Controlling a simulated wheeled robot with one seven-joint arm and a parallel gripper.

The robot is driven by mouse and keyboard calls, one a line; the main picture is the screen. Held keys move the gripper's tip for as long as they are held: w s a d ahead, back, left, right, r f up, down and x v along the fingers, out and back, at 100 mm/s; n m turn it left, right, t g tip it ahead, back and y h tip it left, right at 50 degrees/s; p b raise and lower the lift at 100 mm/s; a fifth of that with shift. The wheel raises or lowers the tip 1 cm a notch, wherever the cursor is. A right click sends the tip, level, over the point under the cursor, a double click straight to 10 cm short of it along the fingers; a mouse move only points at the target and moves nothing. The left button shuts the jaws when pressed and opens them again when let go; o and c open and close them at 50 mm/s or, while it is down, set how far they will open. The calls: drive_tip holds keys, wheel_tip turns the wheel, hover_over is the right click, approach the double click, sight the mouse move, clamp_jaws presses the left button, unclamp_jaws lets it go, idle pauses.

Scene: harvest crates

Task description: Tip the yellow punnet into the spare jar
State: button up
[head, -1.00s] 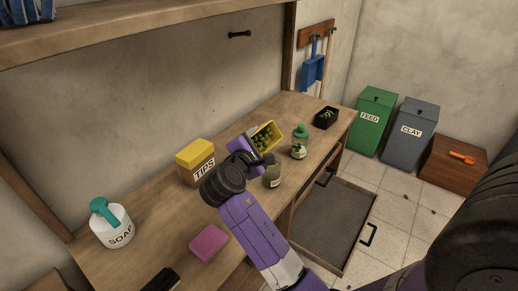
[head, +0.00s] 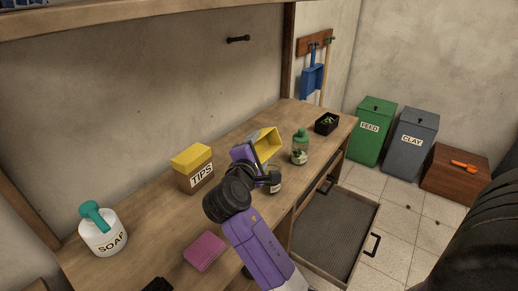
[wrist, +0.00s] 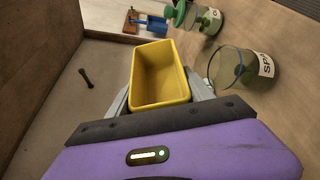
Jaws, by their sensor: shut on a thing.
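My gripper (wrist: 160,98) is shut on the yellow punnet (wrist: 160,75), with a finger on each side of it. In the wrist view the punnet's open mouth shows bare yellow walls and no contents. In the head view the punnet (head: 268,137) is held tilted above the table, behind my purple gripper. In the head view the spare jar (head: 275,187) is partly hidden by my gripper.
A green-lidded jar (head: 300,150) stands just beyond the spare jar. A black tray (head: 326,124) with green bits is at the far end. The TIPS box (head: 194,170), soap bottle (head: 102,230) and pink sponge (head: 205,250) are on the near bench. A drawer (head: 335,240) stands open.

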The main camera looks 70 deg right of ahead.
sight(260, 137)
wheel_tip(260, 137, up, 5)
drive_tip(key=p, duration=0.5)
drive_tip(key=shift+r+p, duration=0.1)
drive_tip(key=shift+p, duration=0.2)
drive_tip(key=shift+s, duration=0.15)
